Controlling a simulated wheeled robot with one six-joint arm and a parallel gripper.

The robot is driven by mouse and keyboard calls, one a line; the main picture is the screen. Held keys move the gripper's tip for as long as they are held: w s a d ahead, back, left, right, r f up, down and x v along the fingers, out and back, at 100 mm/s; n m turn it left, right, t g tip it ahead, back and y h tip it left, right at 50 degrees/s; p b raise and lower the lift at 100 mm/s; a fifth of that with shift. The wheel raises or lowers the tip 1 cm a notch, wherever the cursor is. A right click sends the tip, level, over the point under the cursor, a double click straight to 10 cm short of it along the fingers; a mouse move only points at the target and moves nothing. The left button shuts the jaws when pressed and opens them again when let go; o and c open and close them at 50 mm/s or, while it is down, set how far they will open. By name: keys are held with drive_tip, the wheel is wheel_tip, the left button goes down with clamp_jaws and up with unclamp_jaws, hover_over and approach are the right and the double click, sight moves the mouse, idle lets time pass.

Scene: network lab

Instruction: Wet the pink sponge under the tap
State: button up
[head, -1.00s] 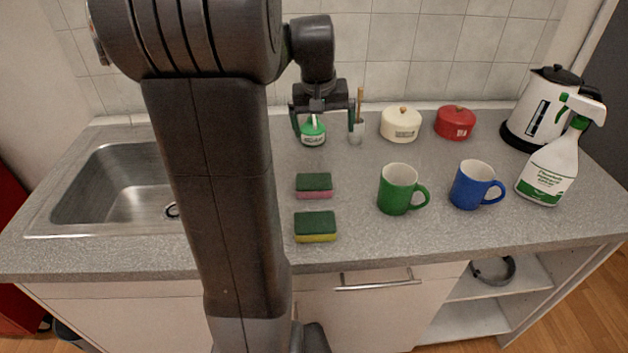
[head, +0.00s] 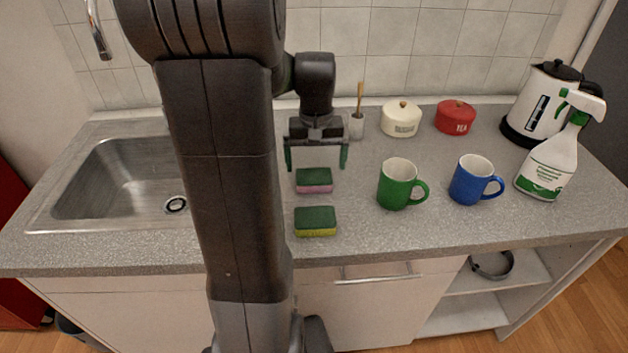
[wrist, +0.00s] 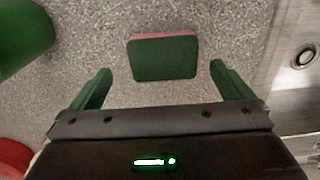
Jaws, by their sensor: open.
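The pink sponge (head: 314,186) has a dark green top and a pink lower layer and lies flat on the counter, right of the sink. In the wrist view it (wrist: 163,58) shows ahead of the fingers, roughly centred between them. My gripper (head: 316,168) is open and empty, just behind and above this sponge, with green fingers spread; in the wrist view the gripper (wrist: 157,78) touches nothing. The tap (head: 98,38) is partly visible at the upper left, its base hidden behind my arm. The sink (head: 110,185) is at the left, partly covered by my arm.
A yellow sponge with a green top (head: 315,222) lies in front of the pink one. A green mug (head: 396,185) and a blue mug (head: 470,180) stand to the right. Two canisters, a brush cup (head: 356,127), kettle (head: 548,105) and spray bottle (head: 548,165) stand further back and right.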

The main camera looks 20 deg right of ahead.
sight(314, 175)
drive_tip(key=f, duration=0.4)
drive_tip(key=shift+a+f, duration=0.2)
drive_tip(key=shift+f, duration=0.2)
drive_tip(key=c, duration=1.1)
drive_tip(key=shift+o, duration=0.2)
